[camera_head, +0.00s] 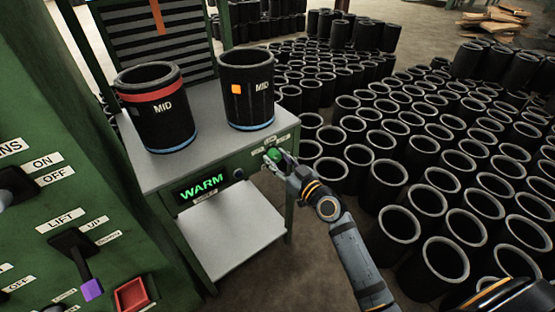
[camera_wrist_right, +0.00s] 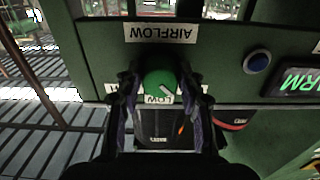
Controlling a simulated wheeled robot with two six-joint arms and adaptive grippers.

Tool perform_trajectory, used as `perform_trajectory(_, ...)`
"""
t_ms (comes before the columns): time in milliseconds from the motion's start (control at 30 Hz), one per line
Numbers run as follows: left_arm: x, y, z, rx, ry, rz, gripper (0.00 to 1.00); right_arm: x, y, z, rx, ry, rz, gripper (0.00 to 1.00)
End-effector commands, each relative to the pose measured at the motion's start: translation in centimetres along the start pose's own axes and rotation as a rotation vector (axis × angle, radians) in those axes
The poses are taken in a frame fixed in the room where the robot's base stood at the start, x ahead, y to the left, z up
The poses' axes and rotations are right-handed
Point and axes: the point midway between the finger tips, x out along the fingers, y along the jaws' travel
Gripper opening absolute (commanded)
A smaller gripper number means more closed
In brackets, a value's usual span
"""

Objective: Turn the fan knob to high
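In the wrist view the pointer slants toward the lower right. My right gripper (camera_wrist_right: 159,82) has one finger on each side of the knob, very close to it; I cannot tell whether they press on it. In the head view the right gripper (camera_head: 273,160) partly covers the knob. My left gripper is not in view.
A lit WARM display (camera_head: 202,186) and a blue button (camera_head: 239,174) are left of the knob. Two black MID sleeves (camera_head: 160,125) (camera_head: 250,105) stand on the grey tabletop (camera_head: 205,130). Many black sleeves (camera_head: 388,170) crowd the floor right. A green control panel (camera_head: 60,200) is at left.

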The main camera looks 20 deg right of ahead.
Motion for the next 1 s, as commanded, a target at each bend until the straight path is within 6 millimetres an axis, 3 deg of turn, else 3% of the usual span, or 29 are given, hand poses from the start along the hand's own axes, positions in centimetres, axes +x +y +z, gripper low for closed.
perform_trajectory(133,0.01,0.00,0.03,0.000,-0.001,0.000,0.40,-0.01,0.01,0.01,0.000,0.000,0.000,0.07)
perform_trajectory(467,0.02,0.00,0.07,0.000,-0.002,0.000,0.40,-0.01,0.00,0.01,0.058,0.000,0.000,0.07)
perform_trajectory(1000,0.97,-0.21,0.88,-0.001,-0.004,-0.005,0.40,0.00,-0.11,-0.09,0.509,-0.001,-0.001,0.07)
